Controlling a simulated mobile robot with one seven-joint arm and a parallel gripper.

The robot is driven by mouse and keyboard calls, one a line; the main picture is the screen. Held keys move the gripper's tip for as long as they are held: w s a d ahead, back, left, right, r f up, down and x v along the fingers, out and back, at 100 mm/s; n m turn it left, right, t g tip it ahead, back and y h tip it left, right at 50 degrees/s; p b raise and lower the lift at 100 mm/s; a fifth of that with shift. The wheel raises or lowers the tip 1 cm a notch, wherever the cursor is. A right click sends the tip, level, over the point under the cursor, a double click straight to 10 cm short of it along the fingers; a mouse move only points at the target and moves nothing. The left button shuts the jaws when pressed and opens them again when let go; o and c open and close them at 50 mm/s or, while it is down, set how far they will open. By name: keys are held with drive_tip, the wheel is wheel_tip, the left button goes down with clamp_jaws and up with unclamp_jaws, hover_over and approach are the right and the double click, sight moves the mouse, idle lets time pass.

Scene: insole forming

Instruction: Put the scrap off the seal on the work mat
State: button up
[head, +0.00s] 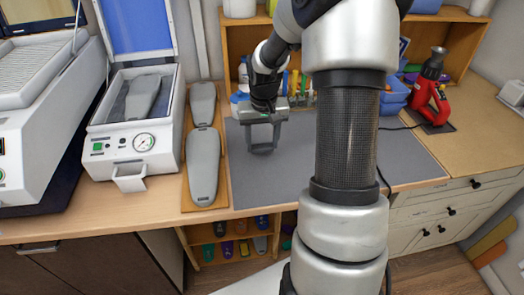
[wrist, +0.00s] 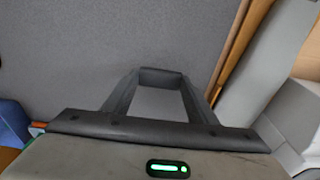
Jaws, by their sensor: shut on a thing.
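The grey work mat (head: 405,160) lies flat on the bench and also fills much of the wrist view (wrist: 60,60). My gripper (head: 262,151) is over the mat's left part, pointing down. In the wrist view my gripper (wrist: 162,72) has its fingertips closed together, shut on the scrap. The scrap itself is too small or hidden to make out between the tips. I cannot tell whether the tips touch the mat. The press (head: 130,150) stands open to the left, and no scrap shows on its seal rim (head: 97,122).
A grey foot form (head: 142,97) lies in the press under the raised blue lid (head: 135,27). Two grey forms (head: 202,165) lie on a wooden board between press and mat. Bottles and a shelf stand behind the mat. A red tool (head: 430,95) is at right. The mat's right part is clear.

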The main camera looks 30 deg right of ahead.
sight(262, 147)
drive_tip(key=shift+f, duration=1.7)
drive_tip(key=shift+f+b, duration=0.2)
drive_tip(key=shift+b, duration=0.1)
drive_tip(key=o, duration=1)
drive_tip(key=shift+r, duration=0.1)
drive_tip(key=shift+r, duration=0.1)
wheel_tip(262, 147, up, 12)
drive_tip(key=s+p, duration=0.1)
drive_tip(key=shift+s+a, duration=0.2)
